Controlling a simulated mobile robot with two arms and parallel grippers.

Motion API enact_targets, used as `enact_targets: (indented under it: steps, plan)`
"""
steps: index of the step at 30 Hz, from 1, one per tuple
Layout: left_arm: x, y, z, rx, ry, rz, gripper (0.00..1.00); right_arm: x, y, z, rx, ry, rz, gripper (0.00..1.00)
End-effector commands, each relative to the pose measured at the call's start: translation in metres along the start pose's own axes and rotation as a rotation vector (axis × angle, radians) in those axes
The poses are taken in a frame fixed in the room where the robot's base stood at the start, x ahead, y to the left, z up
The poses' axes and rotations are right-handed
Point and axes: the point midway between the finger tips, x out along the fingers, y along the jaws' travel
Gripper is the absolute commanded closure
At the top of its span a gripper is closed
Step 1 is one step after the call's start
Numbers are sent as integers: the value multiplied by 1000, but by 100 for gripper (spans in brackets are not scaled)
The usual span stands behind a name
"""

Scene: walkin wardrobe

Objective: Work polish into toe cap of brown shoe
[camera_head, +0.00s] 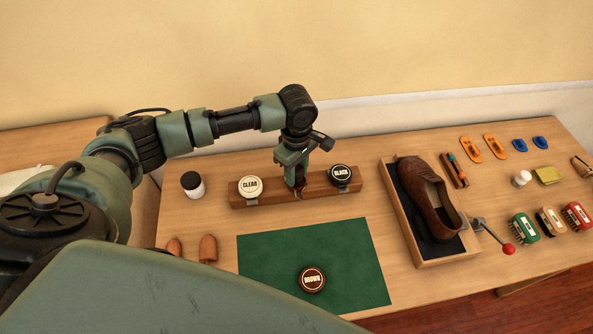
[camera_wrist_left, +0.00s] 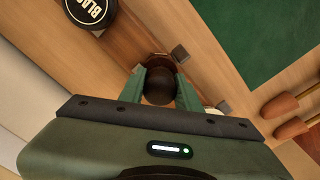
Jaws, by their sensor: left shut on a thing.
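The brown shoe (camera_head: 422,192) lies in a wooden box cradle (camera_head: 440,259) right of centre in the head view, its upper facing up. My left gripper (camera_head: 297,182) is over the middle of the wooden tin rack (camera_head: 318,187), left of the shoe and apart from it. It is shut on a dark round-knobbed tool, whose knob (camera_wrist_left: 160,88) shows between the green fingers in the wrist view. A brown round thing, perhaps an open tin (camera_wrist_left: 155,58), shows just beyond the knob; whether they touch is hidden. The lid or tin marked BROWN (camera_head: 313,279) lies on the green mat (camera_head: 270,262).
The CLEAR tin (camera_head: 249,187) and BLACK tin (camera_head: 341,174) flank my gripper on the rack. A red-balled lever (camera_head: 508,249) sticks out right of the cradle. A white jar with black cap (camera_head: 193,185) stands left. Several brushes (camera_head: 552,222) stand right. Most of the mat is clear.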

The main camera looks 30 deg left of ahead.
Motion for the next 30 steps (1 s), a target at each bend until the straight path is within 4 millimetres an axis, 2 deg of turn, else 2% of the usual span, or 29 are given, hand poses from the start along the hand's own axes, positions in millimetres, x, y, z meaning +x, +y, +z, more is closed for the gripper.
enact_targets:
  steps: [30]
  plan:
    - [3, -2, 0, 1, 0, -5, 100, -6, 3, 0, 0, 0, 3, 18]
